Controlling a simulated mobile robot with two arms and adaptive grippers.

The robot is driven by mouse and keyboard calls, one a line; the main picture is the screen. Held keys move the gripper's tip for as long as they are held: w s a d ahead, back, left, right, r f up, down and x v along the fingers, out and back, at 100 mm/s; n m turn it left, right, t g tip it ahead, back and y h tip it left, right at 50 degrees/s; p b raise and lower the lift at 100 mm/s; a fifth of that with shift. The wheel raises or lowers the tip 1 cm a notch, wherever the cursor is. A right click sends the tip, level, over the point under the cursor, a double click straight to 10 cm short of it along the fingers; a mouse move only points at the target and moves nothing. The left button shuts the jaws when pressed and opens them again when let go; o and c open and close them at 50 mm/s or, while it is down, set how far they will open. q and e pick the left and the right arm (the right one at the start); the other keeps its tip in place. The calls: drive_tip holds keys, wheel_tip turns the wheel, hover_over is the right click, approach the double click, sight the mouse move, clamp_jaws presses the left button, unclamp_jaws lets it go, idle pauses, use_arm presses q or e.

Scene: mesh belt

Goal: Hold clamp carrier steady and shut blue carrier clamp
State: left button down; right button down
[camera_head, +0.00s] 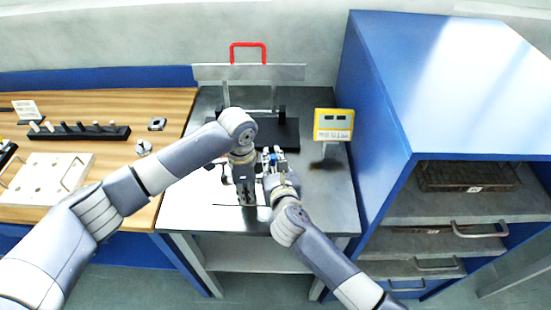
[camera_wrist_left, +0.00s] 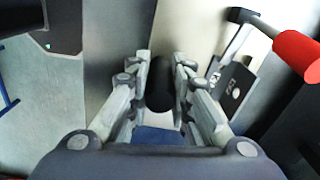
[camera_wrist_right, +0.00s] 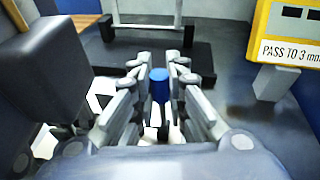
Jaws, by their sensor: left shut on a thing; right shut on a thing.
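The clamp carrier is mostly hidden behind my arms and grippers on the grey steel table. My left gripper (camera_head: 247,200) points down at the table. In the left wrist view its fingers (camera_wrist_left: 165,70) are closed on a dark rounded part (camera_wrist_left: 160,88), seemingly of the carrier. A red handle (camera_wrist_left: 297,54) on a black metal arm lies to the right there. My right gripper (camera_head: 272,163) is just right of and behind the left one. In the right wrist view its fingers (camera_wrist_right: 160,75) are shut on the blue clamp handle (camera_wrist_right: 160,88), which stands upright. The clamp's lower parts are hidden.
A yellow sign (camera_head: 333,124) stands at the table's right, close to my right gripper. A black block (camera_head: 275,133) and a frame with a red handle (camera_head: 248,46) are behind. A wooden bench (camera_head: 110,105) is left; a blue cabinet (camera_head: 440,80) is right.

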use_arm(q)
drive_tip(key=shift+s, duration=0.1)
idle(0.3)
use_arm(e)
drive_tip(key=c, duration=1.6)
unclamp_jaws()
drive_tip(key=v, duration=1.2)
drive_tip(key=shift+f, duration=0.1)
use_arm(q)
drive_tip(key=c, duration=1.4)
unclamp_jaws()
drive_tip(key=shift+o, duration=0.2)
